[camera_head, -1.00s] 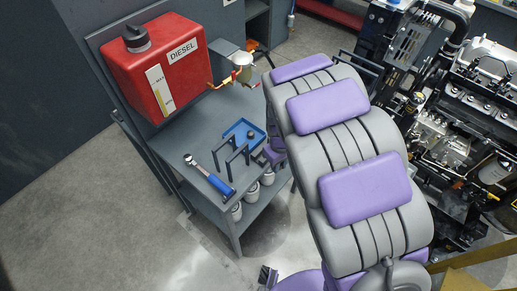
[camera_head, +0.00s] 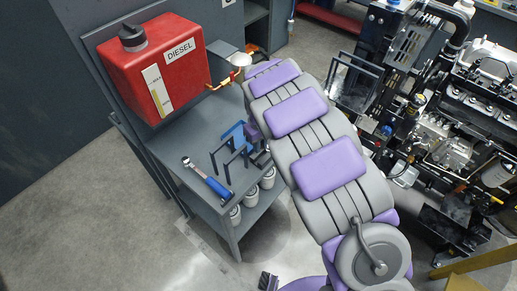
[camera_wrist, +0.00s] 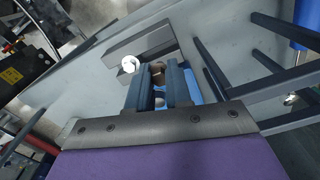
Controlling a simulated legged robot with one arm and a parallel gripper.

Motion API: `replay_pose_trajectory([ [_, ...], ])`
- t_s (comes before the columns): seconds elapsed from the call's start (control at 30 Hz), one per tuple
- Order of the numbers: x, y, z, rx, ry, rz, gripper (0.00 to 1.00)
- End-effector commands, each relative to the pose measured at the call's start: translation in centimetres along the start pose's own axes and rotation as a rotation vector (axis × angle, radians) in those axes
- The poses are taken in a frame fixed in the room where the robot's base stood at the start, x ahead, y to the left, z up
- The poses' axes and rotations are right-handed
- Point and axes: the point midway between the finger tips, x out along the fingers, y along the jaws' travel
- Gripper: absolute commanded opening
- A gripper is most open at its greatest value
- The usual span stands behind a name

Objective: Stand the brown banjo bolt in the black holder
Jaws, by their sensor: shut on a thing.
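In the wrist view my gripper (camera_wrist: 159,70) is shut on the brown banjo bolt (camera_wrist: 158,76). The bolt shows only as a small brown piece between the two dark fingers; its lower end and tilt are hard to make out. Dark grey blocks (camera_wrist: 140,38) lie just beyond the fingertips; I cannot tell whether they are the black holder. A bright white disc (camera_wrist: 129,64) shows beside the left finger. Blue (camera_wrist: 190,88) shows behind the fingers. In the head view my arm hides the gripper's tips and the bolt.
A red diesel tank (camera_head: 155,75) with a copper-coloured pipe (camera_head: 222,82) stands behind. White canisters (camera_head: 267,178) stand below. The engine (camera_head: 465,115) is at right.

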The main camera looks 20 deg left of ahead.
Motion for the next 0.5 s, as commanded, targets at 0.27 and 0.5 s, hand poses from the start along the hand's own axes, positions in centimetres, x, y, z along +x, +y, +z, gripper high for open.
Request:
replay_pose_trajectory([
  [0.27, 3.1, -0.3, -0.3, 0.000, -0.006, 0.003, 0.00],
  [0.5, 3.1, -0.4, -0.4, 0.000, -0.006, 0.003, 0.00],
])
